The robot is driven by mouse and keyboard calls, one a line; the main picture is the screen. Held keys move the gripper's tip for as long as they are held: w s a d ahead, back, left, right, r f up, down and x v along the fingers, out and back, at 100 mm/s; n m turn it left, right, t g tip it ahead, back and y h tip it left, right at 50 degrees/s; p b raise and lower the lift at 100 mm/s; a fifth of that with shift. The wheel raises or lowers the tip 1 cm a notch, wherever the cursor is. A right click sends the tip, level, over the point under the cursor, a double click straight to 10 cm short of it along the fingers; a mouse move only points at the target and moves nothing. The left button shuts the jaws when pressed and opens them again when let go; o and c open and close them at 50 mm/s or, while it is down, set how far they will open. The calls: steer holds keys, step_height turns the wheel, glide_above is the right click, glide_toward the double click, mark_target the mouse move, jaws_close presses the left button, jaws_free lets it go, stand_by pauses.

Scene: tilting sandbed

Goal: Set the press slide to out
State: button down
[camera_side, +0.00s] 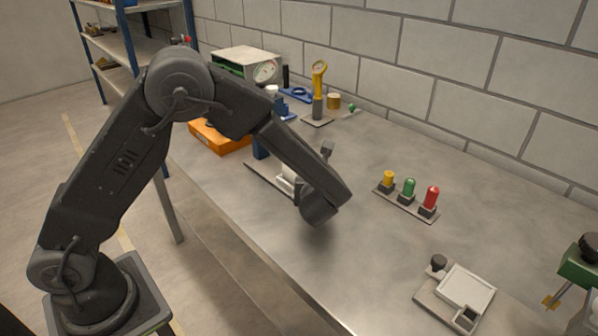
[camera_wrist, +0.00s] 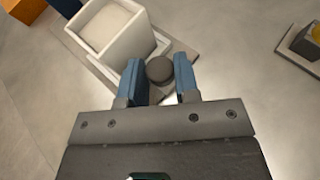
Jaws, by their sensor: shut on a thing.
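In the wrist view a white open-topped box (camera_wrist: 108,32) sits on a thin grey plate (camera_wrist: 172,55), apparently the press slide. A dark round knob (camera_wrist: 159,70) is beside the box, between the blue fingers of my gripper (camera_wrist: 159,78). My gripper is shut on this knob. In the side view part of the white box (camera_side: 287,181) shows behind my forearm, with a blue upright (camera_side: 261,146) behind it. My fingers and the knob are hidden there by my arm. I cannot tell the slide's position from these views.
Yellow, green and red lamps stand on a plate (camera_side: 400,206) to the right. A light tray with a dark knob (camera_side: 460,291) is at the front right. An orange box (camera_side: 219,137), a dial scale (camera_side: 247,64) and a yellow-handled tool (camera_side: 319,78) stand farther back.

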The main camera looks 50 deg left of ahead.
steer(key=shift+d, duration=0.8)
steer(key=c, duration=1.1)
jaws_free()
steer(key=shift+c, duration=0.2)
steer(key=v, duration=1.4)
steer(key=shift+w+a, duration=0.1)
